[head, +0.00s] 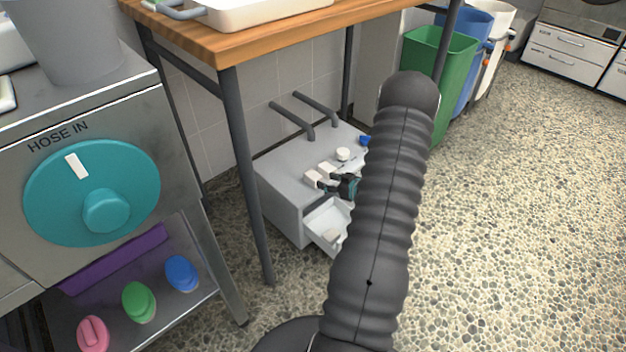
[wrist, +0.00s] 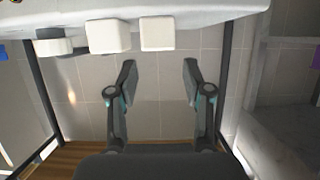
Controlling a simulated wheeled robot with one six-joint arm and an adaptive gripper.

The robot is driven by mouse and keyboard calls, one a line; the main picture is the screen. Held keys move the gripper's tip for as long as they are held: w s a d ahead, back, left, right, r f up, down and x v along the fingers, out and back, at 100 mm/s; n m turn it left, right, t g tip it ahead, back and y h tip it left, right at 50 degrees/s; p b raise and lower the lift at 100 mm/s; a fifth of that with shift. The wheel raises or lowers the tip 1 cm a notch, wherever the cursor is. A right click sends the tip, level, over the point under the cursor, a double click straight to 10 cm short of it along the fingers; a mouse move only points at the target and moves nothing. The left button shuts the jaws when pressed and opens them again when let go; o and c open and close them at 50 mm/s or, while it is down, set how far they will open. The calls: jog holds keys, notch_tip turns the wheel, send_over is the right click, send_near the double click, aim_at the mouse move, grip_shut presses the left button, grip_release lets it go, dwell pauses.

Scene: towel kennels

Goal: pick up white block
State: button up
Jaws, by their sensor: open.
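Two white blocks show in the wrist view: one (wrist: 157,33) just beyond the gap between my fingertips, the other (wrist: 108,36) to its left. In the head view, small white blocks (head: 312,179) sit on the grey cabinet under the wooden table. My gripper (wrist: 160,72) is open and empty, with its fingers apart from the blocks. In the head view, it shows small at the cabinet beside the blocks, and my dark arm hides part of that area.
A round white piece (head: 343,153) and a blue piece (head: 364,141) also sit on the cabinet (head: 277,195). Its drawer (head: 325,216) is pulled out at the front. Dark table legs (head: 246,180) stand close by. A green bin (head: 433,55) stands behind; pebbled floor on the right is clear.

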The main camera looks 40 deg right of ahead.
aim_at(315, 176)
jog(key=shift+x, duration=3.65)
jog(key=shift+d+r, duration=0.15)
grip_shut()
